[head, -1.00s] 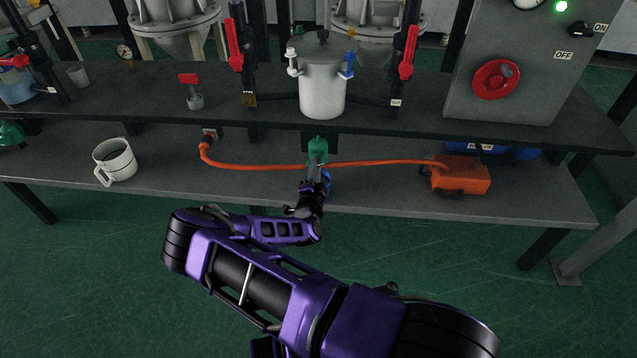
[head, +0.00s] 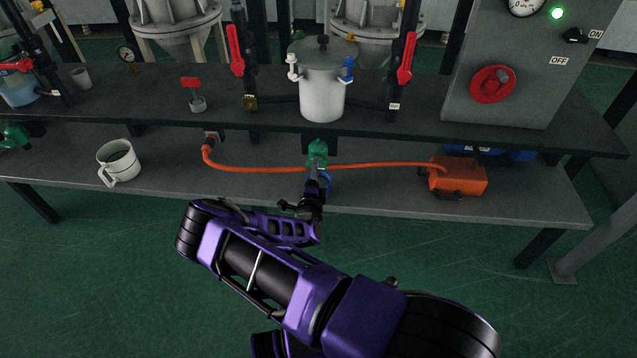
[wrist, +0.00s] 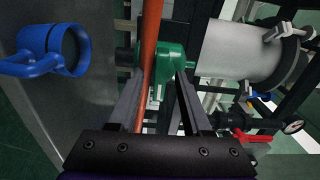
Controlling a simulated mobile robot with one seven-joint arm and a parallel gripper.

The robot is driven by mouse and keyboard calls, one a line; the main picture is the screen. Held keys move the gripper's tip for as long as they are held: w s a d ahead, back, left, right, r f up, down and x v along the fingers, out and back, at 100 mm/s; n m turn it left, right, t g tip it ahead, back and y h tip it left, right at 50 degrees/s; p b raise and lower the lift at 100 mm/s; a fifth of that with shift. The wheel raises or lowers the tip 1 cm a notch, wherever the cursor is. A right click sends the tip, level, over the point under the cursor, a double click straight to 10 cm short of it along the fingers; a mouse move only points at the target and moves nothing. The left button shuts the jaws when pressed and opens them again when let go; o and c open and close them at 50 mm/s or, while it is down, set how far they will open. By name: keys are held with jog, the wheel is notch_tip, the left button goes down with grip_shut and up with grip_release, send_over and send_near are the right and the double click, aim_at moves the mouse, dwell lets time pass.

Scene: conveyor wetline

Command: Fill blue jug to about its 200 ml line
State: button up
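A blue jug (wrist: 76,48) with a loop handle stands on the lower shelf in the wrist view, left of my fingers, its mouth showing. In the head view only a bit of blue (head: 326,181) shows beside my gripper. Its 200 ml line and contents cannot be made out. A green tap (wrist: 176,62) sits just beyond my fingertips in the wrist view, and below the upper shelf's edge in the head view (head: 317,150). My gripper (wrist: 160,78) is open, its fingers apart and pointing at the tap. I cannot tell whether either finger touches it.
An orange hose (head: 255,169) runs along the lower shelf past the tap to an orange box (head: 458,176), crossing close to my left finger in the wrist view (wrist: 150,45). A lidded metal pot (head: 322,92) stands above. A white jug (head: 118,162) stands left.

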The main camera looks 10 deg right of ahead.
jog(key=p+v, duration=0.2)
jog(key=v, duration=0.5)
jog(key=shift+p, duration=0.35)
dwell(0.5)
